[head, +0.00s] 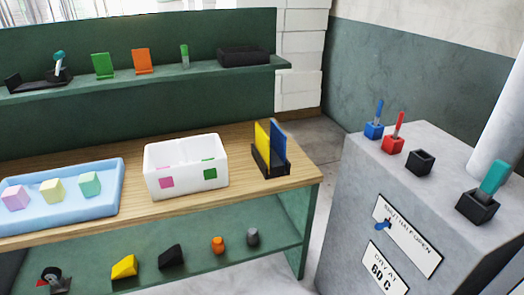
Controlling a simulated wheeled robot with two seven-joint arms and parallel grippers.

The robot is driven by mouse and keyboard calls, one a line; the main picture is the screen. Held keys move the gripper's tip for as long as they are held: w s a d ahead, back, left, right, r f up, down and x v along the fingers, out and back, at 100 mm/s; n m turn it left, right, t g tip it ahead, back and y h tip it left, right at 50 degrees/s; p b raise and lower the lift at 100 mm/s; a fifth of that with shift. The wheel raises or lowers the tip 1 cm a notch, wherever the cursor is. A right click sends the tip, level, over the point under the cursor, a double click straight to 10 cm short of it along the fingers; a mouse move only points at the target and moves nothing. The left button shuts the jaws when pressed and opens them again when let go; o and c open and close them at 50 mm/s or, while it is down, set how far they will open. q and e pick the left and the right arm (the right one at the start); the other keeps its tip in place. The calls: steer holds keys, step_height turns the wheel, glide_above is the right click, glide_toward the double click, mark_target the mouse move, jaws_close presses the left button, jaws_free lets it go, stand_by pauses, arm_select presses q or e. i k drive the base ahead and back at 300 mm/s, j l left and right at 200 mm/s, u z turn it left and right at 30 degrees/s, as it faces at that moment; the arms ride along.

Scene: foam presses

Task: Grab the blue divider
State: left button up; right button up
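The blue divider (278,145) stands upright in a dark slotted holder (271,170) at the right end of the wooden bench. A yellow divider (262,142) stands upright beside it, to its left, in the same holder. The lower part of the blue divider is hidden by the holder and the yellow divider. Neither of my grippers is in view.
A white box (186,180) with pink and green squares and a pale blue tray (110,200) with several pastel blocks stand on the bench (235,205). Shelves above and below hold small items. A grey cabinet (350,200) stands right, across a floor gap.

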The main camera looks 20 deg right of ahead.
mark_target(277, 139)
steer(key=i+j+z, duration=0.35)
steer(key=j, duration=0.35)
steer(key=i+j+z, duration=0.15)
steer(key=i+j, duration=0.1)
steer(key=j, duration=0.1)
